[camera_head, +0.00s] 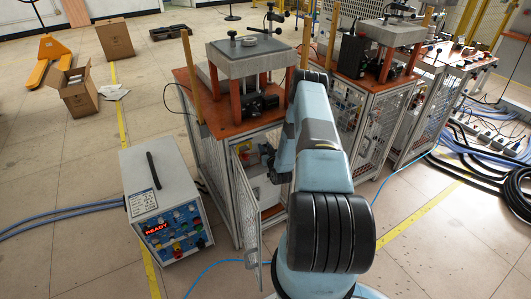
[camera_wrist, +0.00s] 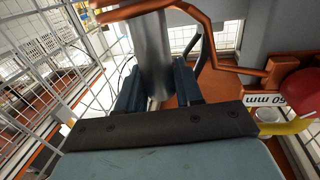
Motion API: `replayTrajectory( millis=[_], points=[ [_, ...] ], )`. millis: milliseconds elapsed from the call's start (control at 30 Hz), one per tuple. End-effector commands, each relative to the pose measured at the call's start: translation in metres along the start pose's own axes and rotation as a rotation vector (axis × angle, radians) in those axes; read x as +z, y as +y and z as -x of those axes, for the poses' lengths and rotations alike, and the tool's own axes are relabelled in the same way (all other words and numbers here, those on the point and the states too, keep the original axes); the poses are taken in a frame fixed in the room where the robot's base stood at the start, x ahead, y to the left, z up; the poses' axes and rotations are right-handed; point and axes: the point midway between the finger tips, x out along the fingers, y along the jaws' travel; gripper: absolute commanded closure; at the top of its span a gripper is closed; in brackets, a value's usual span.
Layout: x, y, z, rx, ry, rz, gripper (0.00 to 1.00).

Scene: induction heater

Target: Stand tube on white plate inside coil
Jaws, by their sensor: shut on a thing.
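A grey metal tube (camera_wrist: 153,50) stands between the two dark blue fingers of my gripper (camera_wrist: 157,84) in the wrist view. My gripper is shut on it. The copper coil (camera_wrist: 135,10) crosses the tube near the top edge of the picture; its upper part is cut off. I cannot tell whether the tube is inside the loop or beside it.
Wire mesh (camera_wrist: 50,60) stands close on the left. The cage door (camera_head: 245,205) is open. A control box (camera_head: 165,205) showing READY stands on the floor.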

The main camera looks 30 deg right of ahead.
Motion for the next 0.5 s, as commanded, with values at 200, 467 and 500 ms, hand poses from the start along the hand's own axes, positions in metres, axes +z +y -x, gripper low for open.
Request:
replayTrajectory(
  millis=[200, 467, 500],
  points=[
    [0.025, 0.000, 0.001, 0.001, -0.001, 0.000, 1.00],
    [0.026, 0.001, 0.001, 0.001, -0.001, 0.000, 1.00],
    [0.027, 0.001, 0.001, 0.001, -0.001, 0.000, 1.00]
  ],
)
